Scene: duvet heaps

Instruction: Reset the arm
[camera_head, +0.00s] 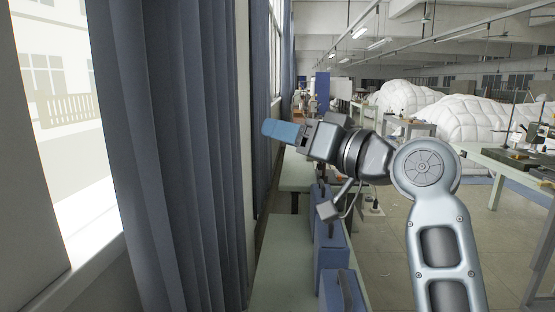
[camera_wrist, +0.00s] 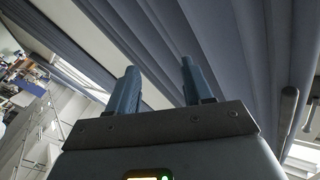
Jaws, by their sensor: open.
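My gripper (camera_head: 272,131) is raised in the middle of the head view, with its blue fingers pointing left toward the dark blue-grey curtain (camera_head: 180,150). In the wrist view my gripper (camera_wrist: 158,85) shows two blue fingers standing apart with nothing between them. The curtain (camera_wrist: 240,60) fills much of the wrist view beyond the fingertips. I cannot tell the exact gap between the fingertips and the curtain.
White duvet heaps (camera_head: 460,115) lie at the back right. Another table (camera_head: 510,165) stands at the right. Open floor (camera_head: 390,240) lies between.

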